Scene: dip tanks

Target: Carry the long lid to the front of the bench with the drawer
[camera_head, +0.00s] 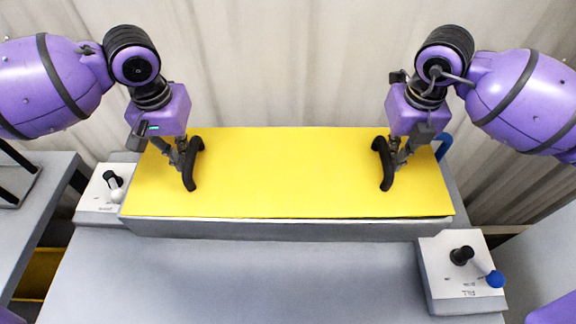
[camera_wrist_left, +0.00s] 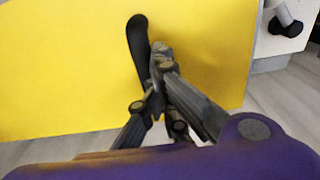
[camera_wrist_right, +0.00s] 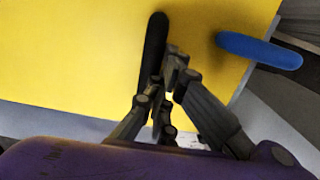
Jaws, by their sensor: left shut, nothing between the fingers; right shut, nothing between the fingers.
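The long lid (camera_head: 288,175) is a flat yellow panel lying over a grey tank (camera_head: 290,229). It has a black left handle (camera_head: 190,172) and a black right handle (camera_head: 382,172). My left gripper (camera_head: 179,156) is shut beside the left handle, its fingertips close against it. My right gripper (camera_head: 396,157) is shut beside the right handle in the same way. The wrist views show the left fingers (camera_wrist_left: 160,62) and right fingers (camera_wrist_right: 174,64) together next to the handles, with no handle clearly between them. I cannot make out a drawer.
A control box (camera_head: 458,250) with black and blue knobs stands front right. Another box (camera_head: 98,207) with a black knob and white ball stands left. A blue bar (camera_head: 444,146) rises by the lid's back right corner. The grey top (camera_head: 240,285) in front is clear.

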